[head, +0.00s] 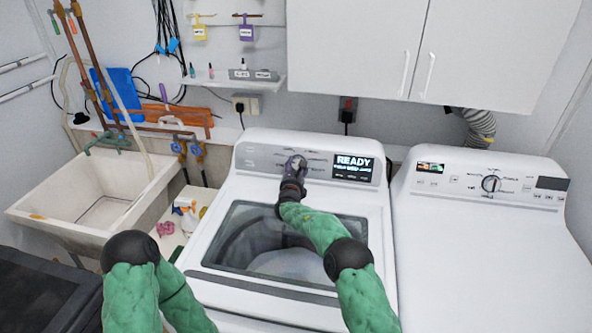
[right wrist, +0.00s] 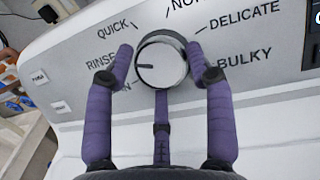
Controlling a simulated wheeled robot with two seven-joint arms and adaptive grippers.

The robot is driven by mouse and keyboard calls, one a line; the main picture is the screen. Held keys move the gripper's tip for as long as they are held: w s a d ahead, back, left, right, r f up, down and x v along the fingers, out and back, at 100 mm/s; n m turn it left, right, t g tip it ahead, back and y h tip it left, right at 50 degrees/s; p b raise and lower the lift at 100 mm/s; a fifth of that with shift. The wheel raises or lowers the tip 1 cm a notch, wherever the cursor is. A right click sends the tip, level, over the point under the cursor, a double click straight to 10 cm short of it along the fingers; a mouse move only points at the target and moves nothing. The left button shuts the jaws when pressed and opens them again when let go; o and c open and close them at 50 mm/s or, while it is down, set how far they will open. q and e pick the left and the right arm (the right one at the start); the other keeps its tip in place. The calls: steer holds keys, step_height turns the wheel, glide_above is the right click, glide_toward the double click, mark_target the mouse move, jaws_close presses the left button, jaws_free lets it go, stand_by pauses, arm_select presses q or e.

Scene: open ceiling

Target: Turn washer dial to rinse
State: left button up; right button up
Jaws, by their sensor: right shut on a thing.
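The washer (head: 255,165) is the white top-loader in the middle of the head view, with a lit READY display (head: 353,168). Its round silver dial (right wrist: 161,62) fills the upper middle of the right wrist view. The dial's dark mark points left, roughly toward the RINSE label (right wrist: 101,63), though a finger stands between them. My right gripper (right wrist: 160,66) is shut on the dial, with purple fingers on its left and right sides and a third finger below. In the head view this gripper (head: 293,170) mostly hides the dial. My left arm shows at lower left; its gripper is out of view.
A second white machine (head: 490,220) with its own dial (head: 491,184) stands at right. A utility sink (head: 95,200) is at left. White cabinets (head: 370,45) hang above the washer. Bottles (head: 185,212) stand between sink and washer.

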steer(key=shift+w+d+r, duration=0.15)
steer(key=shift+r, duration=0.55)
steer(key=o, duration=1)
steer(key=shift+o, duration=0.4)
steer(key=shift+f, duration=0.25)
steer(key=shift+f, duration=0.15)
steer(key=s+a, duration=0.1)
steer(key=s, duration=1.1)
steer(key=shift+a, duration=0.35)
